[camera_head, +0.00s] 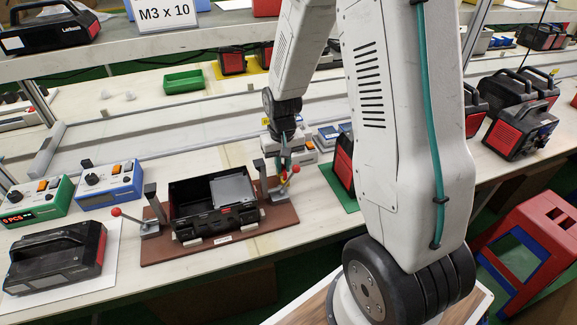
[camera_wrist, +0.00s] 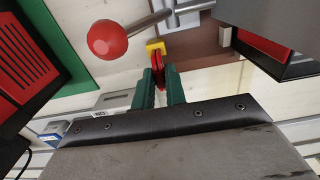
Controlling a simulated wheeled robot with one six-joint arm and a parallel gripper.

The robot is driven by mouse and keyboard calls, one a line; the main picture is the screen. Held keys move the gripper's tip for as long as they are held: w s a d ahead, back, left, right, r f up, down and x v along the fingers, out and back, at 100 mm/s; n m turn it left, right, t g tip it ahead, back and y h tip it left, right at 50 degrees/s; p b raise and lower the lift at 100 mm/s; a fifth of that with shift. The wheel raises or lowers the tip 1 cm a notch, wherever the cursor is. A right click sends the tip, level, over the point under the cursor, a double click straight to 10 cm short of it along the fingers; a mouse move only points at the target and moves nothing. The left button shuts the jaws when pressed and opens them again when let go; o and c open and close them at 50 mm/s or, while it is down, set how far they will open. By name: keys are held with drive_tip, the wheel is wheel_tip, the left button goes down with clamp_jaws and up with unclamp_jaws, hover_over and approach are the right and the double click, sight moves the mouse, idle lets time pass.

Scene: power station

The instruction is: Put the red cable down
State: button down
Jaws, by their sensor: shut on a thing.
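The red cable (camera_wrist: 158,70) shows in the wrist view as a short red piece with a yellow end (camera_wrist: 155,46). My gripper (camera_wrist: 160,88) is shut on it between two dark green fingers. Most of the cable is hidden by the fingers. In the head view my gripper (camera_head: 284,158) points down at the right end of the brown fixture board (camera_head: 158,250), close to the right toggle clamp. The yellow end (camera_head: 284,177) shows just below the fingers there. I cannot tell whether the cable touches anything beneath it.
A red ball handle (camera_wrist: 107,39) on a metal lever is close beside my fingers. The fixture holds an open black case (camera_head: 205,222) with another red-handled clamp (camera_head: 117,212) at left. Two control boxes, blue (camera_head: 108,186) and green (camera_head: 37,203), stand left. A black device (camera_head: 55,260) lies front left.

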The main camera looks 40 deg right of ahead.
drive_tip(key=shift+s+d+f, duration=0.2)
drive_tip(key=shift+d+f, duration=0.05)
drive_tip(key=shift+d, duration=0.2)
drive_tip(key=shift+s+d+f, duration=0.15)
drive_tip(key=shift+d+f, duration=0.1)
drive_tip(key=shift+d, duration=0.15)
drive_tip(key=shift+w+f, duration=0.1)
drive_tip(key=shift+f, duration=0.1)
drive_tip(key=c, duration=1.4)
unclamp_jaws()
drive_tip(key=shift+c, duration=0.2)
